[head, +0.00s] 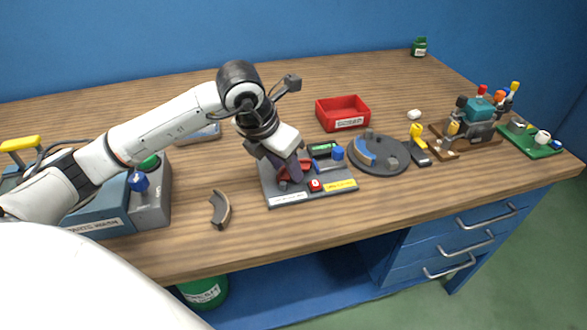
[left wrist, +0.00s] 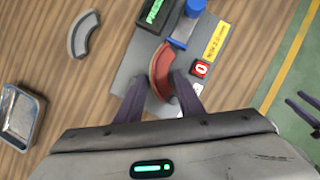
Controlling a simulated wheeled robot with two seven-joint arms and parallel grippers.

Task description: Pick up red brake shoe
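The red brake shoe (head: 283,174) lies on a grey tool board (head: 283,197) at the table's middle. In the left wrist view the curved red shoe (left wrist: 161,66) shows between the fingers of my left gripper (left wrist: 159,76). In the head view this gripper (head: 287,172) reaches down over the board and partly hides the shoe. Its fingers are apart, one on each side of the shoe; a gap shows, and I cannot tell if either touches. Two dark fingers of my right gripper (left wrist: 304,107) show at the right edge of the left wrist view, spread apart, over the floor.
A grey brake shoe (head: 220,210) lies left of the board. A red bin (head: 343,113) stands behind it, and a round grey plate (head: 380,155) with a blue-edged shoe sits to its right. The board also carries a blue-capped item (head: 337,153) and a red button (head: 315,185).

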